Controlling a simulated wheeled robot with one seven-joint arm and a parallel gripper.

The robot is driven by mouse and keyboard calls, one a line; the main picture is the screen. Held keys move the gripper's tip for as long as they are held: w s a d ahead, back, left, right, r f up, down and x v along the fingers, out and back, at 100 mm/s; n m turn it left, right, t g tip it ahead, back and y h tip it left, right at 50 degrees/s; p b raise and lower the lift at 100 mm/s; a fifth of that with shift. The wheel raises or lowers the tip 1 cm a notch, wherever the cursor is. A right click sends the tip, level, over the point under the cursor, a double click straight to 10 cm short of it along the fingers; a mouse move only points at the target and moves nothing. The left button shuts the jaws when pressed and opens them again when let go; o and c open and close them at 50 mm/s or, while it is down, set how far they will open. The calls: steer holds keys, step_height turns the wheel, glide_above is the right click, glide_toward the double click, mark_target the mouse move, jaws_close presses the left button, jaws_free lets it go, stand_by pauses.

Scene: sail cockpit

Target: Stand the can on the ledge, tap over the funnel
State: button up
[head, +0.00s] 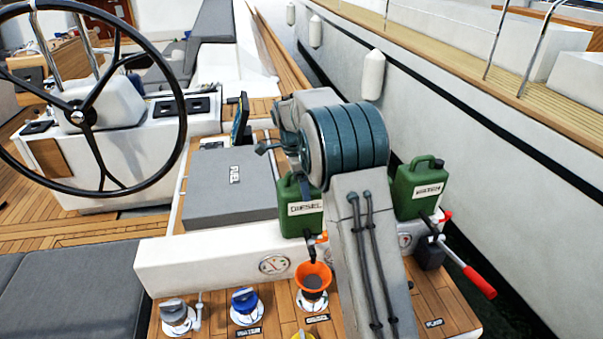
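A green can labelled DIESEL (293,212) shows left of my arm, upright, its right side and top partly hidden by the arm. Its base appears at the top of the white ledge (205,258); I cannot tell whether it rests there. A small orange tap part (321,238) shows at its lower right. The orange funnel (313,270) stands below in a deck filler, roughly under the tap in the picture. My gripper is mostly hidden by my arm; a dark piece against the can's top may be part of it. Its opening and grip cannot be made out.
A second green can (419,188) stands right of my arm, near a red-handled lever (478,281). Grey (176,314) and blue (245,301) filler caps stand left of the funnel. A grey hatch box (228,186) lies behind the ledge, the steering wheel (78,116) at left.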

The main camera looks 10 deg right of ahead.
steer(key=shift+r, duration=0.15)
steer(key=o, duration=2)
steer(key=shift+f, duration=0.2)
